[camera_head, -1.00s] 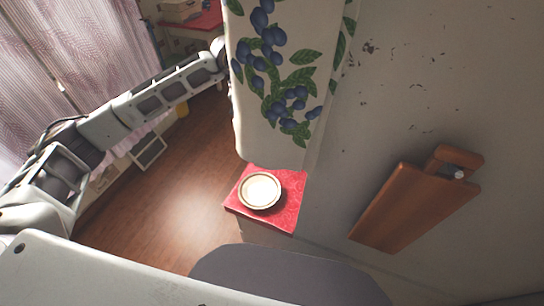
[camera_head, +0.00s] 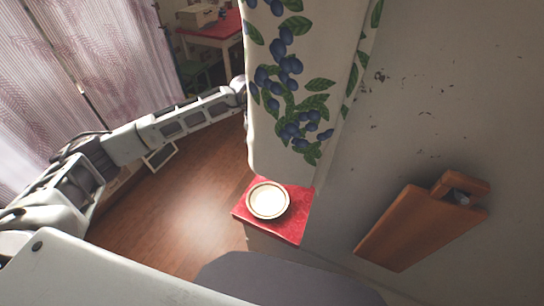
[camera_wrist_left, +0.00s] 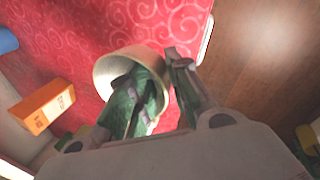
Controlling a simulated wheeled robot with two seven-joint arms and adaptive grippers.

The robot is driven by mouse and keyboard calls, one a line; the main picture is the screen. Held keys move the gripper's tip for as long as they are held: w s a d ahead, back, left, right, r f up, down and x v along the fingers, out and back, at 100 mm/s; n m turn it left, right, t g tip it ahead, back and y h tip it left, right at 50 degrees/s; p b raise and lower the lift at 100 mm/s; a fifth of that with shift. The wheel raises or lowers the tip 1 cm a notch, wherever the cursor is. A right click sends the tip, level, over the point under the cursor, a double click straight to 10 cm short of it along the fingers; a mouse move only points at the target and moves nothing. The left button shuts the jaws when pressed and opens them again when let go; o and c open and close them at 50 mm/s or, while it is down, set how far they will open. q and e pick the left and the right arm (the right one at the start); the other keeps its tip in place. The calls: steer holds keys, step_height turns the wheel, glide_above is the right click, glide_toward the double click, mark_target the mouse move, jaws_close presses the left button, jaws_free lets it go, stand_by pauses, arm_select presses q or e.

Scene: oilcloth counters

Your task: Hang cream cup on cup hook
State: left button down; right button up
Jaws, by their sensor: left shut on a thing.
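The cream cup (camera_wrist_left: 108,66) shows in the left wrist view, tilted with its mouth towards the camera, in front of a red patterned oilcloth. My left gripper (camera_wrist_left: 162,70) is shut on the cup's wall, one finger inside the cup and the other outside. Whether the cup touches the oilcloth I cannot tell. In the head view my left arm reaches behind the blueberry-print cabinet, which hides the gripper and cup. I cannot make out a cup hook in either view. My right gripper is not in view.
The blueberry-print cabinet (camera_head: 275,150) stands beside my left arm. An orange box (camera_wrist_left: 45,106) and blue object (camera_wrist_left: 7,40) lie near the cup.

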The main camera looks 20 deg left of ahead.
arm_select(q)
steer(key=shift+f+p, duration=0.5)
steer(key=shift+f, duration=1.35)
steer(key=shift+f, duration=0.15)
steer(key=c, duration=1.3)
jaws_free()
